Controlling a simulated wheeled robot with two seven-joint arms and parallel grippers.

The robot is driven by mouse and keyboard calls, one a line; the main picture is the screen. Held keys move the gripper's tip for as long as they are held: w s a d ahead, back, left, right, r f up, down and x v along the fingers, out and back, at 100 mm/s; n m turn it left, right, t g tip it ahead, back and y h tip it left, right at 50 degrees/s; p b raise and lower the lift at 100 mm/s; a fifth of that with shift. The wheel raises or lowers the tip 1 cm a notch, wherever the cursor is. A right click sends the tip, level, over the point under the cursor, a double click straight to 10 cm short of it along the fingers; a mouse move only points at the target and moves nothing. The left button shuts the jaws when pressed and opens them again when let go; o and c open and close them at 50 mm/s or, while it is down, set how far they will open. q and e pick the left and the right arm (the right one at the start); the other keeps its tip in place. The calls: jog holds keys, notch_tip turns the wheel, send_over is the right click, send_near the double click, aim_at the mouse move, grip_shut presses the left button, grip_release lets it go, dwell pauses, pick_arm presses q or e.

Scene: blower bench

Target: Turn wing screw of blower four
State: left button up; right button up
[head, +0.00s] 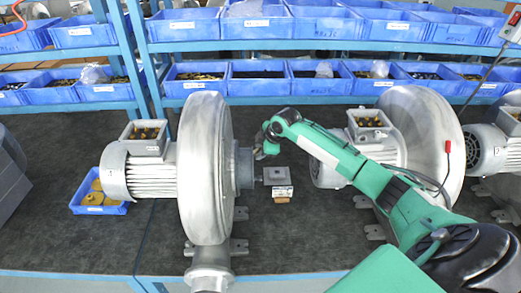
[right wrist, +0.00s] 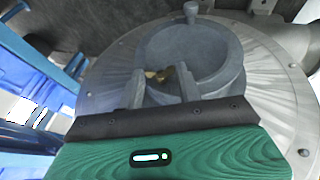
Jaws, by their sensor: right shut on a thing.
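A large silver blower (head: 203,165) with a finned motor stands on the bench at left of centre in the head view. A round grey port (head: 244,168) sticks out of its right face. In the right wrist view the port (right wrist: 205,55) is a grey ring on the silver face. A small brass wing screw (right wrist: 158,74) shows at the port, between my fingertips. My right gripper (right wrist: 160,82) is shut on the wing screw; the fingers hide part of it. In the head view my right gripper (head: 262,150) is at the port's right side, and the screw is too small to make out. My left gripper is not in view.
A small grey box (head: 278,176) stands just right of the port, below my right gripper. A second blower (head: 425,125) stands behind my right arm. A blue bin (head: 83,208) with yellow parts is at left. Shelves of blue bins (head: 258,88) run along the back.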

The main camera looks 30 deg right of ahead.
jog(key=shift+f, duration=0.1)
jog(key=o, duration=1)
jog(key=shift+s+d+r+b, duration=0.1)
jog(key=shift+s+r+b, duration=0.05)
jog(key=shift+r+b, duration=0.2)
jog(key=shift+b+v, duration=2.55)
jog(key=shift+v, duration=3.95)
